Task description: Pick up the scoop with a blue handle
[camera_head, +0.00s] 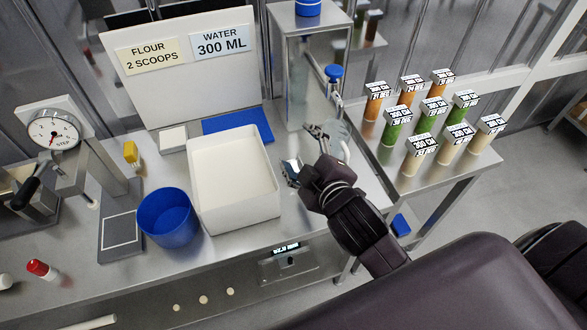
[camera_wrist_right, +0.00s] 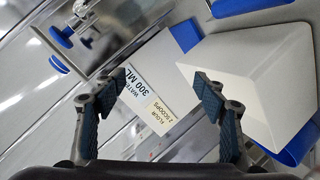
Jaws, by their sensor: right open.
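My right gripper (camera_head: 304,152) is open and empty, to the right of the white bin (camera_head: 238,213). Its two fingers also show apart in the right wrist view (camera_wrist_right: 156,120), with the sign board and bin beyond them. I cannot clearly make out a scoop with a blue handle in either view. A small blue and white shape (camera_wrist_right: 228,5) is cut off at the top edge of the wrist view; I cannot tell what it is. The bin also shows there (camera_wrist_right: 255,85). My left gripper is not in view.
A blue tub (camera_head: 168,222) stands left of the bin, and a blue mat (camera_head: 236,122) lies behind it. A board with flour and water signs (camera_head: 185,85) stands at the back. A metal stand (camera_head: 300,75) and a clear jug (camera_head: 341,140) are near the gripper. Several labelled jars (camera_head: 430,115) stand right.

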